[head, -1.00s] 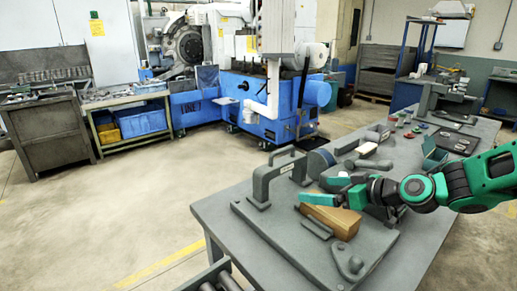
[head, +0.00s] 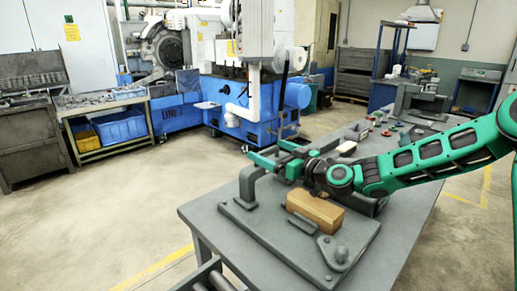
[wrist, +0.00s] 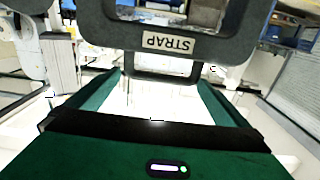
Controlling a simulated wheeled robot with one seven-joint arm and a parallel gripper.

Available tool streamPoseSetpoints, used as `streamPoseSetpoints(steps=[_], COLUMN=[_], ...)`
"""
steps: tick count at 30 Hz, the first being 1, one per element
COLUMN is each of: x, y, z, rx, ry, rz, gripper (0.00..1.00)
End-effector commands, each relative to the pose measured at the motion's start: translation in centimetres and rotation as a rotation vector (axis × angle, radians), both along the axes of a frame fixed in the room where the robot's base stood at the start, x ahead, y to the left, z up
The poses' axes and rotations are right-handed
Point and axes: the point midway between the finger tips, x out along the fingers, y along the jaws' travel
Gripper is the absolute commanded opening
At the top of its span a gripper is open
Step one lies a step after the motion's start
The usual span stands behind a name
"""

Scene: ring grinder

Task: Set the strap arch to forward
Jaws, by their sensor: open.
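The strap arch (head: 247,184) is a thick grey handle-shaped bar standing upright at the left rear of a grey fixture plate (head: 262,235). In the wrist view, a dark grey bar (wrist: 110,32) bears a label reading STRAP and crosses the top of the picture. My gripper (head: 266,152) is open at the top of the arch, its green fingers spread. In the wrist view, my gripper (wrist: 160,78) has the arch at its fingertips. I cannot tell whether the fingers touch it. My gripper and wrist hide part of the arch in the head view.
A tan block (head: 315,210) lies on the plate below my wrist. A grey lever piece (head: 338,254) sits at the plate's near right corner. Small parts lie farther back on the table (head: 395,232). A blue machine (head: 245,100) stands behind, with open floor at left.

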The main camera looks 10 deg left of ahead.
Motion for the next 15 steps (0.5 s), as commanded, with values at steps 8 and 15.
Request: streamPoseSetpoints(steps=[8,15], x=[2.6,3.5], y=[3.4,4.4], z=[0.0,-0.1], rx=[0.001,-0.002], ry=[0.001,0.000], rz=[0.002,-0.001], gripper=[1.00,1.00])
